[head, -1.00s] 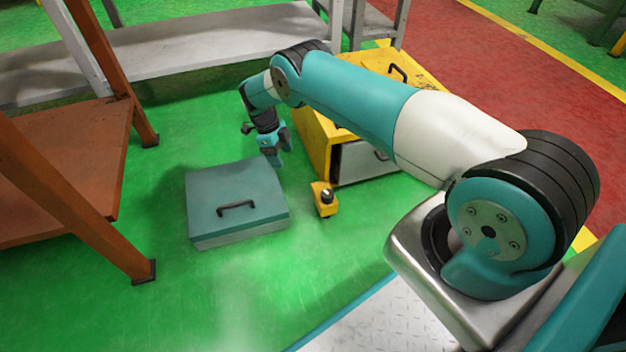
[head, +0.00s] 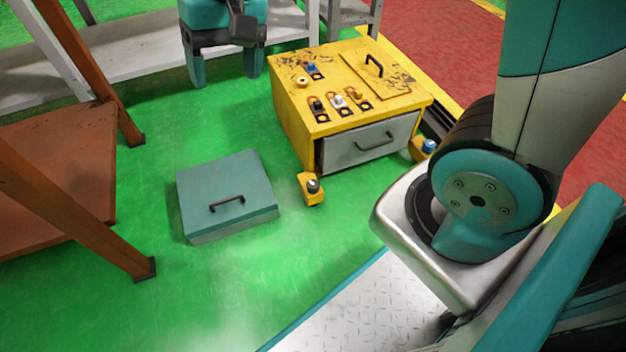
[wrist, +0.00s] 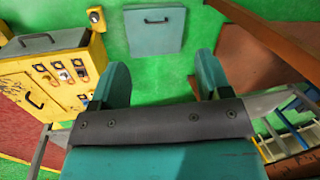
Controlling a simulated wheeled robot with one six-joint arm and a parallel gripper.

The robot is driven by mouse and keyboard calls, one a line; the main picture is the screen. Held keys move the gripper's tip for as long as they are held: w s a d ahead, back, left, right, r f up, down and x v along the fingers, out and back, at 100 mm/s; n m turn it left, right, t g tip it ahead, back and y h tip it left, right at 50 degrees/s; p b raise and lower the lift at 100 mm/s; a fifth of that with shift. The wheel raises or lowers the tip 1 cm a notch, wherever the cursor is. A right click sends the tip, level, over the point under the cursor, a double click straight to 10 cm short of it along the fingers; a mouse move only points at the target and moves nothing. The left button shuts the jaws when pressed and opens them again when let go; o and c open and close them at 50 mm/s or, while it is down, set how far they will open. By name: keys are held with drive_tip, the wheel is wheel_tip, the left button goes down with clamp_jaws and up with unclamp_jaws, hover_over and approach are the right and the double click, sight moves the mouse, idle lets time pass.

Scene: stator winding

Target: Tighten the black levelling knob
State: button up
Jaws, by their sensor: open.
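The black levelling knob (head: 313,186) sits on a small yellow foot (head: 313,198) at the front left corner of the yellow cabinet (head: 296,125). In the wrist view the same foot with its knob (wrist: 95,17) shows at the upper left, small. My gripper (head: 226,70) hangs at the top of the head view, above and left of the cabinet in the picture and well apart from the knob. Its two teal fingers are spread with nothing between them; they also show in the wrist view (wrist: 162,76).
A teal box with a handle (head: 228,170) lies on the green floor left of the foot. A second foot (head: 424,150) has a blue knob. Several coloured knobs top the cabinet, and a drawer (head: 345,150) faces front. An orange-brown table (head: 70,150) stands at left.

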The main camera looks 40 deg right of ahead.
drive_tip(key=s+n, duration=0.2)
drive_tip(key=s, duration=0.2)
drive_tip(key=h+b, duration=0.2)
drive_tip(key=b, duration=0.7)
hover_over(313, 184)
wheel_tip(313, 184, down, 37)
drive_tip(key=shift+m, duration=0.4)
wheel_tip(313, 184, down, 18)
drive_tip(key=b, duration=1)
drive_tip(key=shift+r+b, duration=0.25)
drive_tip(key=shift+b, duration=0.05)
drive_tip(key=c, duration=0.9)
